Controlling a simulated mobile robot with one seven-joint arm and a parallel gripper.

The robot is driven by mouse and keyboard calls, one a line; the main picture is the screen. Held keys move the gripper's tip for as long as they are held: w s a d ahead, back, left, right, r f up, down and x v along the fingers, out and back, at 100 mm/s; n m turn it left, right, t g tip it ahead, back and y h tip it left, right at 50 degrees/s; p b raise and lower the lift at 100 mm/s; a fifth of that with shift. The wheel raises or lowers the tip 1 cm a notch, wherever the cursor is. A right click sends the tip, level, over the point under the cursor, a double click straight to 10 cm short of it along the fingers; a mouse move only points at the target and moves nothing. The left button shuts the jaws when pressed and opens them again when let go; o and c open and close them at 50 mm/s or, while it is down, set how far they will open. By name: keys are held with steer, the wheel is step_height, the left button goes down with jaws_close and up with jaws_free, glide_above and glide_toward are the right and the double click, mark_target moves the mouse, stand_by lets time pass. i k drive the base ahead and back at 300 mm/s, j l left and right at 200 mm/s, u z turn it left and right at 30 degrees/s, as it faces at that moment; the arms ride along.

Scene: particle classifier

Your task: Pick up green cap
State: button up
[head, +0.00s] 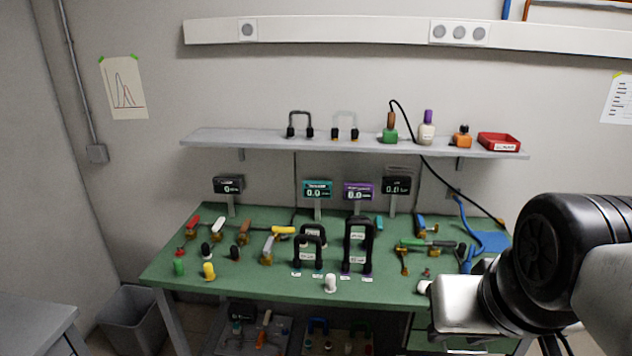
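A small green upright piece (179,267), which may be the green cap, stands at the front left of the green bench top (240,285). A small red-topped piece (180,253) is just behind it. It is too small to tell its exact shape. My arm comes in from the right, and its silver end part (455,305) is over the bench's front right, far from the green piece. No fingertips can be made out, so whether my gripper is open or shut does not show.
A yellow piece (209,271) and black-topped pieces (206,250) stand near the green one. Black frames (358,245) and a white piece (330,283) stand mid-bench. A grey bin (133,318) is lower left.

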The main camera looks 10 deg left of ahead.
mark_target(178, 265)
steer(key=u, duration=1.45)
steer(key=i+j+z, duration=0.1)
steer(key=z, duration=0.25)
steer(key=i+j+z, duration=0.25)
steer(key=z, duration=0.15)
steer(key=i+j+z, duration=0.45)
steer(key=j, duration=0.2)
steer(key=i+j+z, duration=0.1)
steer(key=j, duration=0.2)
steer(key=i+j+z, duration=0.1)
steer(key=j, duration=0.25)
steer(key=i+j, duration=0.15)
steer(key=j, duration=0.2)
steer(key=i+j, duration=0.15)
steer(key=j, duration=0.15)
steer(key=i+j, duration=0.15)
steer(key=j, duration=0.2)
steer(key=i+j, duration=0.1)
steer(key=j, duration=0.25)
steer(key=i+j, duration=0.15)
steer(key=j, duration=0.2)
